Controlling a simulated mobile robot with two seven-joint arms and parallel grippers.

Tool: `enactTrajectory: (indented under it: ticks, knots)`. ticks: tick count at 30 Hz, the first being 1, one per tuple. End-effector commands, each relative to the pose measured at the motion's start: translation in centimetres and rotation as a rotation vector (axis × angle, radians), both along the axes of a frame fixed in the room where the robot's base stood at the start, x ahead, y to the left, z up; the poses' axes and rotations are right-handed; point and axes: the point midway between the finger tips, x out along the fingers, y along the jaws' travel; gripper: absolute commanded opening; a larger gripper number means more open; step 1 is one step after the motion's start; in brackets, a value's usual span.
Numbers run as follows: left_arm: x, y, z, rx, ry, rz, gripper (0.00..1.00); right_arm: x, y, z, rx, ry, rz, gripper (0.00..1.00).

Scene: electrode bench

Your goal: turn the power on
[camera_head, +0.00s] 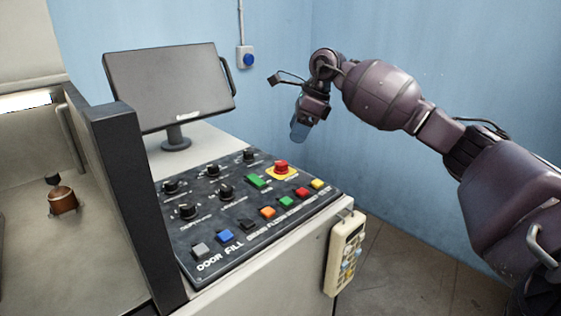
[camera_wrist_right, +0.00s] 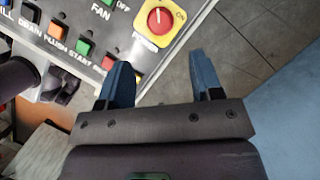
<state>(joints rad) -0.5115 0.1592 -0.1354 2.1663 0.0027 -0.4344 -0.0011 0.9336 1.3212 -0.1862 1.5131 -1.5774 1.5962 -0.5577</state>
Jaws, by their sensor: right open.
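The power switch is a red round knob (camera_head: 281,166) on a yellow square plate, at the far right part of the black control panel (camera_head: 210,238). In the right wrist view the red knob (camera_wrist_right: 158,20) shows at the top, with "ON" on its yellow plate and "POWER" below. My right gripper (camera_head: 301,131) hangs above and slightly right of the knob in the head view, apart from it. In the right wrist view its two blue fingers (camera_wrist_right: 161,75) are spread with nothing between them. My left gripper is not in view.
A green FAN switch (camera_head: 255,181), black knobs (camera_head: 226,192) and several coloured buttons (camera_head: 267,212) share the panel. A monitor (camera_head: 170,85) stands behind it. A hand-held control (camera_head: 344,255) hangs on the cabinet's right side. The floor to the right is clear.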

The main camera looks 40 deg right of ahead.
Motion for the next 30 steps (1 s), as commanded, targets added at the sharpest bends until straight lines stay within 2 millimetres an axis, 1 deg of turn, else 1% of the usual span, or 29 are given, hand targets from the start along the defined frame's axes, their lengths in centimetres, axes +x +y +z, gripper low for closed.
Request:
enactTrajectory:
  ticks: [1,6,12,15,21,29,30]
  knots:
    - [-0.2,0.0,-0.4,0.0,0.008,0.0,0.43,0.2,0.3,-1.2,0.003,0.007,0.002,0.6]
    - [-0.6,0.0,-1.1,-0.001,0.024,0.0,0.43,1.0,1.3,-4.1,0.005,0.007,0.003,0.6]
    - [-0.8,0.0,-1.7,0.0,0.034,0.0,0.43,1.7,2.2,-6.9,0.004,0.007,0.002,0.6]
    - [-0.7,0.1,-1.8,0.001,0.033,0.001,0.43,2.0,2.5,-7.8,0.004,0.005,0.002,0.6]
    - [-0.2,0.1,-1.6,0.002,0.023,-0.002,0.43,2.3,2.8,-8.7,0.004,0.002,0.001,0.6]
    - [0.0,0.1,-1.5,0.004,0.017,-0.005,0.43,2.3,2.8,-8.7,0.004,0.0,0.001,0.6]
    - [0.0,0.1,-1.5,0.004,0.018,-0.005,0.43,2.3,2.8,-8.7,0.004,0.0,0.0,0.58]
